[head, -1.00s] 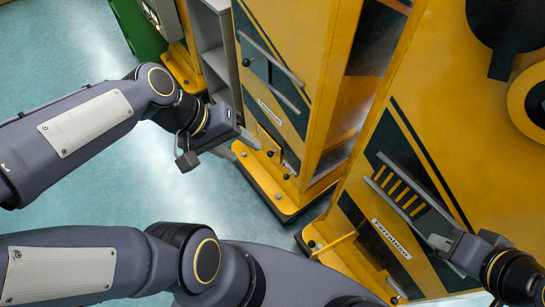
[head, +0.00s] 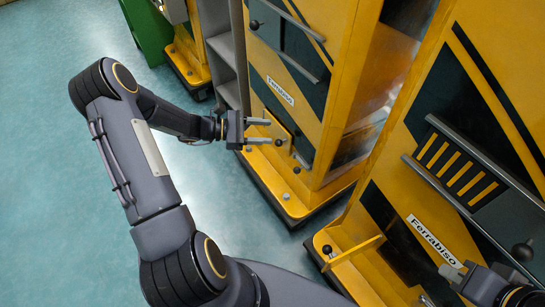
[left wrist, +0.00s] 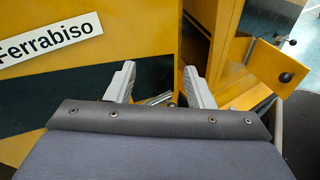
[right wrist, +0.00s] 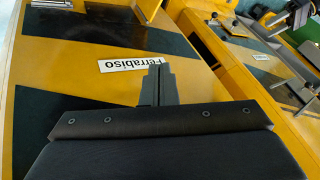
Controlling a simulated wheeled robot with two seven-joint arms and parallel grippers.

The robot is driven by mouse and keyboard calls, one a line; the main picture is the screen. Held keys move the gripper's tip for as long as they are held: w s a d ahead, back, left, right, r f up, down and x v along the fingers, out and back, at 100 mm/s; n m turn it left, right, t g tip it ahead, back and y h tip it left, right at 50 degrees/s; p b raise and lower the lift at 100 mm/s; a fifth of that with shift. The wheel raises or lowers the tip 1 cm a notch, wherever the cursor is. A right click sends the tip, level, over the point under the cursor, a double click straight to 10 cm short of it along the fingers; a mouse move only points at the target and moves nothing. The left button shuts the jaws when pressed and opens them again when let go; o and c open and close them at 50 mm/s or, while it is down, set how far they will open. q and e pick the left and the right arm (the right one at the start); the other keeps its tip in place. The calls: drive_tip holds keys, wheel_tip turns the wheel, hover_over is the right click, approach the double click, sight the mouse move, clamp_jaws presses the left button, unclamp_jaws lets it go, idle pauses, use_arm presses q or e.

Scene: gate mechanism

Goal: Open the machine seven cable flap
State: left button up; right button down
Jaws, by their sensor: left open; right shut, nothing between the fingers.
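On the middle yellow machine (head: 325,50), a small yellow flap (head: 270,125) is low on the front, with a black knob (head: 278,142) beside my left gripper. My left gripper (head: 264,131) is open and empty, its fingers pointing at this area; contact cannot be told. Its fingers also show in the left wrist view (left wrist: 158,84), with small metal parts between them. The right machine has a yellow flap (head: 352,252) standing out from its front, with a black knob (head: 327,249). My right gripper (head: 448,270) is shut and empty by the right machine's label. No machine number is readable.
The right machine carries a Ferrabiso label (head: 433,240) and a rail handle (head: 470,190). The middle machine has a similar label (head: 280,91). A grey shelf unit (head: 225,50) stands left of it. The teal floor (head: 50,120) on the left is clear.

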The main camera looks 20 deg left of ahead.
use_arm(q)
drive_tip(key=w+a+f+n+t+y+b, duration=0.1)
drive_tip(key=a+f+n+t+b, duration=0.2)
drive_tip(key=f, duration=0.5)
drive_tip(key=w+a+f+n+t+y+b, duration=0.15)
drive_tip(key=f+n, duration=0.25)
drive_tip(key=f, duration=0.4)
drive_tip(key=b+x, duration=0.1)
drive_tip(key=x, duration=0.5)
drive_tip(key=shift+w+d+r+t+h, duration=0.2)
drive_tip(key=shift+w+r+t+h, duration=0.15)
drive_tip(key=shift+r+h, duration=0.15)
use_arm(e)
wheel_tip(320, 180, down, 8)
drive_tip(key=shift+r, duration=0.2)
use_arm(q)
drive_tip(key=shift+c, duration=0.5)
clamp_jaws()
